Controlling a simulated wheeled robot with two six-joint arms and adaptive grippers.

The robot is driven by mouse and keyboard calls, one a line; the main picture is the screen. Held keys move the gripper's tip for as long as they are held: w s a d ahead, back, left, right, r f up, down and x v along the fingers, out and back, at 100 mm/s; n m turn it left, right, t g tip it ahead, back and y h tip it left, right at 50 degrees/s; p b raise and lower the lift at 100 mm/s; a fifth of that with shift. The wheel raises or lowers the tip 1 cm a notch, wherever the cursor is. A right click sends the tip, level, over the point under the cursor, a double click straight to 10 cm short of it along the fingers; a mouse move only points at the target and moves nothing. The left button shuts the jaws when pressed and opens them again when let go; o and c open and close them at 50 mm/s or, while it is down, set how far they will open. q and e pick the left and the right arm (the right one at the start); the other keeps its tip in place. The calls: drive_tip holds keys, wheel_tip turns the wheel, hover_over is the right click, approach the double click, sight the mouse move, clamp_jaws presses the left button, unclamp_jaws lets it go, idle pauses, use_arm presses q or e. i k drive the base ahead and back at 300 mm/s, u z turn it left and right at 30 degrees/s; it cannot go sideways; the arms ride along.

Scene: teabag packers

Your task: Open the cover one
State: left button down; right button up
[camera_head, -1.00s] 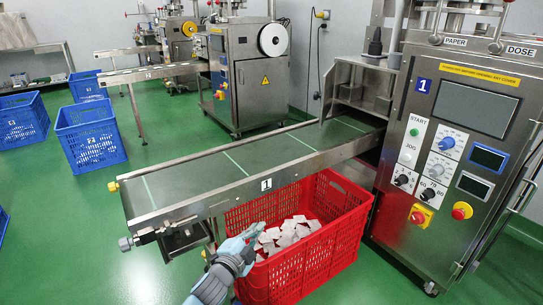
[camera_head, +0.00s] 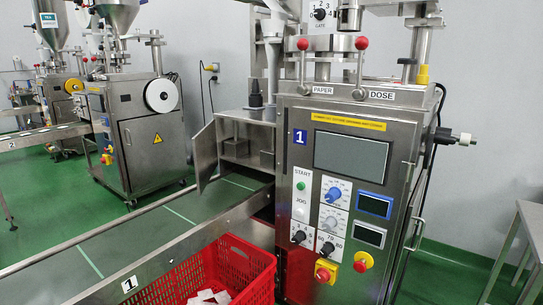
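Machine 1 (camera_head: 345,225) is a steel cabinet with a blue 1 label, a dark screen (camera_head: 352,158), knobs and buttons. On its left side is a steel housing (camera_head: 240,125) above the conveyor's end. A flat steel panel (camera_head: 206,157) stands at the left of this housing, and the inside shows beside it. I cannot tell for sure which part is cover one. Neither of my grippers is in view.
Conveyor 1 (camera_head: 120,248) runs from lower left to the machine. A red crate (camera_head: 255,262) with white teabags stands beside it. Another machine (camera_head: 140,135) stands behind at left. A steel table (camera_head: 533,225) is at the right edge, with green floor between.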

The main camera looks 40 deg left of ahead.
sight(205, 158)
drive_tip(key=z, duration=0.1)
drive_tip(key=i, duration=0.9)
drive_tip(key=u, duration=0.4)
